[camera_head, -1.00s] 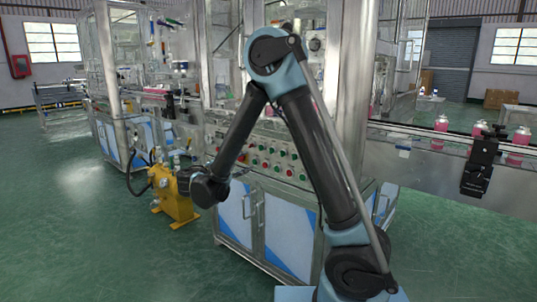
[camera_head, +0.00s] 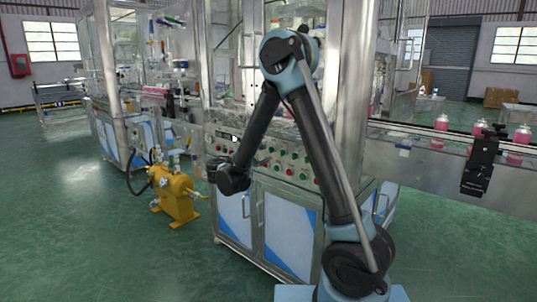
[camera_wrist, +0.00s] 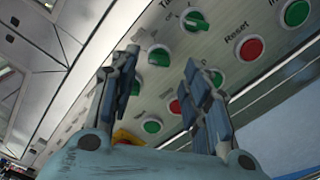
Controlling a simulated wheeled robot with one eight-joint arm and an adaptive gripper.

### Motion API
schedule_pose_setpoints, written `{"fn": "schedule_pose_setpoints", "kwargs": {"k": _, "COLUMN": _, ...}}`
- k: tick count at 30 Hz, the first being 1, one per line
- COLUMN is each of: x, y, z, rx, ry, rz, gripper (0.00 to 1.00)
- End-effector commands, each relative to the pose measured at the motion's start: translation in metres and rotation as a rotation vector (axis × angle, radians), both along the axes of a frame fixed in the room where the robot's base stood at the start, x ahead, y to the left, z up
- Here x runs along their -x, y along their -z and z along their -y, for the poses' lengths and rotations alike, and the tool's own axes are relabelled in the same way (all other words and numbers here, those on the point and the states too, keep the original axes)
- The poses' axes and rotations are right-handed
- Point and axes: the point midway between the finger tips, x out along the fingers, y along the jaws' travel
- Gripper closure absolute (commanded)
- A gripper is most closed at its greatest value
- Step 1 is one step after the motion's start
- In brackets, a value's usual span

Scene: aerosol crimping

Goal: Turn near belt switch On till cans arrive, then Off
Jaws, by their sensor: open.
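The control panel (camera_head: 275,155) on the machine front carries several green and red controls. In the wrist view, a green rotary switch (camera_wrist: 159,56) shows between my fingers. Another green rotary switch (camera_wrist: 197,21), under a cut-off label starting "Ta", is above and right. No fully readable label marks either as the near belt switch. My gripper (camera_wrist: 163,64) is open and empty, its fingers in front of the panel; contact with a switch cannot be told. In the head view my wrist is at the panel's left part. Pink cans (camera_head: 478,128) stand on the conveyor (camera_head: 420,131) at right.
A red button (camera_wrist: 250,48) labelled Reset and a green button (camera_wrist: 296,13) are on the panel's right in the wrist view. A yellow pump unit (camera_head: 175,193) stands on the floor left of the cabinet. A black box (camera_head: 480,165) is mounted on the conveyor's front. Green floor is open in front.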

Motion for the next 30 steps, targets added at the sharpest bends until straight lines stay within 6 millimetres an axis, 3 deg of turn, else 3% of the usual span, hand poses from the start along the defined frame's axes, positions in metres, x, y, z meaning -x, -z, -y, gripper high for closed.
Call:
{"fn": "schedule_pose_setpoints", "kwargs": {"k": 9, "x": -0.03, "y": 0.0, "z": 0.024, "rx": 0.0, "ry": 0.001, "rz": 0.0, "gripper": 0.57}}
{"fn": "schedule_pose_setpoints", "kwargs": {"k": 22, "x": -0.036, "y": 0.0, "z": 0.029, "rx": 0.0, "ry": 0.001, "rz": 0.0, "gripper": 0.57}}
{"fn": "schedule_pose_setpoints", "kwargs": {"k": 27, "x": -0.036, "y": 0.0, "z": 0.029, "rx": 0.0, "ry": 0.001, "rz": 0.0, "gripper": 0.95}}
{"fn": "schedule_pose_setpoints", "kwargs": {"k": 28, "x": -0.036, "y": 0.0, "z": 0.029, "rx": 0.0, "ry": 0.001, "rz": 0.0, "gripper": 1.0}}
{"fn": "schedule_pose_setpoints", "kwargs": {"k": 30, "x": -0.036, "y": 0.0, "z": 0.029, "rx": 0.0, "ry": 0.001, "rz": 0.0, "gripper": 1.0}}
